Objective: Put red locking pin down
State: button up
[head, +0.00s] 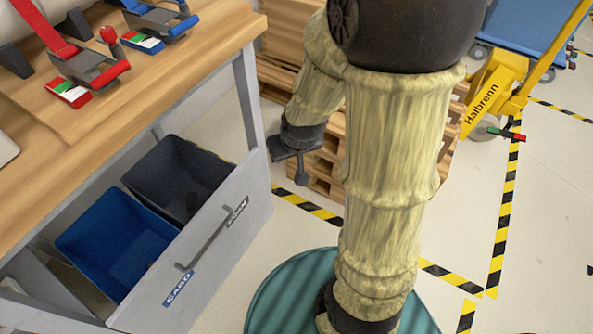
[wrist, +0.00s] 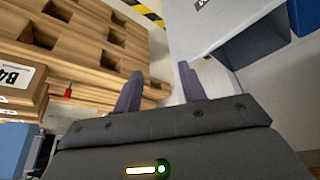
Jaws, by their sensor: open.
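My gripper (head: 290,160) hangs beside the pallet stack, to the right of the bench, partly behind my arm. In the wrist view its two dark fingers (wrist: 158,85) are apart, with nothing visible between them. A small red piece (wrist: 68,93) shows in the wrist view in front of the pallet wood, left of the fingers. A small red-and-green bar (head: 508,134) shows in the head view near the foot of the yellow truck. I cannot tell whether either is the red locking pin, or whether they are the same thing.
The wooden bench (head: 140,95) holds a red ratchet buckle (head: 95,70) and a blue one (head: 160,18). Below it, an open grey drawer (head: 225,240) holds a blue bin (head: 85,240) and a dark bin (head: 145,170). Wooden pallets (head: 275,80) stand behind my arm. Striped tape marks the floor.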

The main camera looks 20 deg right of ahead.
jog(key=s+a+r+g, duration=0.1)
jog(key=s+r+g, duration=0.1)
jog(key=s, duration=0.5)
jog(key=shift+s+a+r, duration=0.15)
jog(key=shift+r, duration=0.05)
jog(key=w+p+v, duration=0.3)
jog(key=p+v, duration=1)
jog(key=w+r+p+v, duration=0.1)
jog(key=w+p+v, duration=0.2)
jog(key=p+v, duration=1)
jog(key=w+r+p+v, duration=0.1)
jog(key=w+p+v, duration=0.2)
jog(key=p+v, duration=0.9)
jog(key=shift+r+p, duration=0.55)
jog(key=shift+p, duration=0.45)
jog(key=shift+o, duration=0.6)
jog(key=shift+w, duration=0.1)
jog(key=shift+c, duration=1.1)
jog(key=shift+w, duration=0.1)
